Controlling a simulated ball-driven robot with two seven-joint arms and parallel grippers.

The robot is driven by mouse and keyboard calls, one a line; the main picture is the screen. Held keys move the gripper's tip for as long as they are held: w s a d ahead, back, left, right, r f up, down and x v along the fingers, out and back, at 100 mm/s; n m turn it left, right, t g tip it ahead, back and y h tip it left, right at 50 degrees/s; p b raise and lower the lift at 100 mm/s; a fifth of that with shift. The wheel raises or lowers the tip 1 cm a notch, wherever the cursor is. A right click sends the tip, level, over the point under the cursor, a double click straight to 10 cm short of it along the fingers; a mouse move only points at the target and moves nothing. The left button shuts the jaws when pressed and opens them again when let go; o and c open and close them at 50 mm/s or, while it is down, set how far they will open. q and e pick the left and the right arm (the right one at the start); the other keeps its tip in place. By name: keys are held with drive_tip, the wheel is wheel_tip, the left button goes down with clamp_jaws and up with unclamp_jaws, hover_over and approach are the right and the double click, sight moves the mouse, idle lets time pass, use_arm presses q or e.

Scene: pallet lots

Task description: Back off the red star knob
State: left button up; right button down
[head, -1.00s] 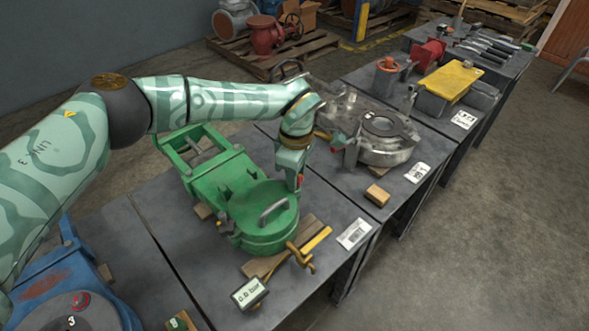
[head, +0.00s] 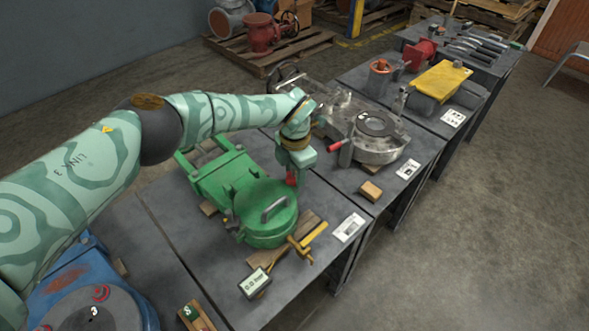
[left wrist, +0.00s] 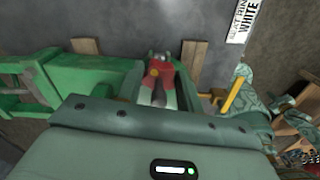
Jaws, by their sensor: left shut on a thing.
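A green machine (head: 222,185) with a round lid and a grey bar handle lies on the dark bench. My left gripper (head: 291,178) points down at the far right side of its lid. It is shut on a red part, the red star knob (head: 291,177), mostly hidden under the gripper in the head view. In the left wrist view the red knob (left wrist: 157,75) shows between the fingers, against the green body. Its star outline cannot be made out.
A brass clamp (head: 300,248), wood blocks and a small gauge box (head: 254,283) lie in front of the lid. A grey machine with a red handle (head: 339,153) stands close behind my gripper. A blue machine (head: 75,280) is at lower left. Open floor lies right.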

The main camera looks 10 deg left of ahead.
use_arm(q)
drive_tip(key=n+p, duration=0.1)
drive_tip(key=n, duration=0.2)
drive_tip(key=n+p, duration=0.1)
drive_tip(key=n, duration=0.2)
drive_tip(key=shift+w+a+r+n, duration=0.1)
drive_tip(key=shift+w+r+n, duration=0.05)
drive_tip(key=shift+n, duration=0.15)
drive_tip(key=n, duration=0.3)
drive_tip(key=shift+a+n+p, duration=0.1)
drive_tip(key=shift+n+p, duration=0.2)
drive_tip(key=shift+p, duration=0.1)
drive_tip(key=n, duration=0.3)
drive_tip(key=shift+n+p, duration=0.3)
drive_tip(key=shift+p, duration=0.1)
drive_tip(key=n, duration=0.4)
drive_tip(key=shift+a+p, duration=0.15)
drive_tip(key=shift+p, duration=0.2)
drive_tip(key=shift+n, duration=2)
use_arm(e)
drive_tip(key=shift+t, duration=0.3)
drive_tip(key=shift+w+r, duration=0.3)
drive_tip(key=shift+r, duration=0.45)
drive_tip(key=shift+w+r, duration=0.35)
drive_tip(key=shift+r, duration=0.45)
drive_tip(key=shift+w+r, duration=0.3)
drive_tip(key=shift+r, duration=0.45)
use_arm(q)
drive_tip(key=shift+a, duration=0.1)
drive_tip(key=o, duration=1)
